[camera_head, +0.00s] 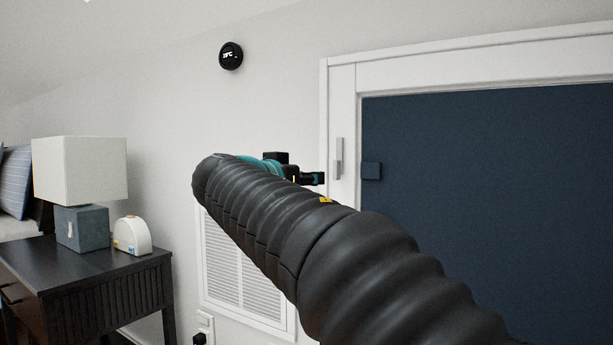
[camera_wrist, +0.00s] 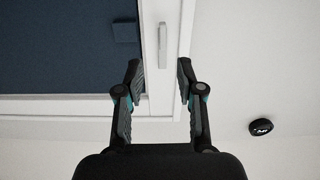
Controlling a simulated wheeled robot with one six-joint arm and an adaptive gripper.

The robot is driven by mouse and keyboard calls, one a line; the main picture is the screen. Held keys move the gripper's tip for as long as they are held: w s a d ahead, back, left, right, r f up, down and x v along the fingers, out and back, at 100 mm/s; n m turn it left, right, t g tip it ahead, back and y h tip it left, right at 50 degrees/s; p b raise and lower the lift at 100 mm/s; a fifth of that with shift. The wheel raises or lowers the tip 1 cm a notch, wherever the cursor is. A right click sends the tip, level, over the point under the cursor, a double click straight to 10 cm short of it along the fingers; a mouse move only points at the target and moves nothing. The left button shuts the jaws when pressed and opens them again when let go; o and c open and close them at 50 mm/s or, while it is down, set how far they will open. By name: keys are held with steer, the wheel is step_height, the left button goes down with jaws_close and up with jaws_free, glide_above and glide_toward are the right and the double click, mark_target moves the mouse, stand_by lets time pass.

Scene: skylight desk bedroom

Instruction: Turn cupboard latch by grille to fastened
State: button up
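The cupboard latch (camera_head: 339,158) is a light grey upright bar on the white frame, left of the dark blue cupboard door (camera_head: 480,190). A small dark blue block (camera_head: 371,170) sits on the door's left edge; the bar stands beside it and does not reach across it. In the wrist view, turned upside down, the latch (camera_wrist: 162,46) lies ahead between my fingers' lines and the block (camera_wrist: 125,31) is to its left. My gripper (camera_wrist: 160,69) is open and empty, apart from the latch. In the head view my gripper (camera_head: 318,178) is left of the latch, partly hidden by my arm.
A white wall grille (camera_head: 232,268) is below, partly behind my arm. A round black thermostat (camera_head: 231,56) is on the wall. A dark nightstand (camera_head: 90,272) with a lamp (camera_head: 80,170) and a white clock-like device (camera_head: 132,236) stands at left. The wall around the latch is clear.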

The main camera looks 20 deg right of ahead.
mark_target(335, 168)
steer(key=p+x, duration=0.1)
steer(key=x, duration=0.3)
steer(key=r+x, duration=0.1)
steer(key=x, duration=0.4)
steer(key=r+p+x, duration=0.1)
steer(key=x, duration=0.4)
steer(key=shift+w+a+p, duration=0.15)
steer(key=shift+w+p, duration=0.05)
steer(key=shift+p, duration=0.1)
steer(key=shift+c, duration=0.2)
jaws_close()
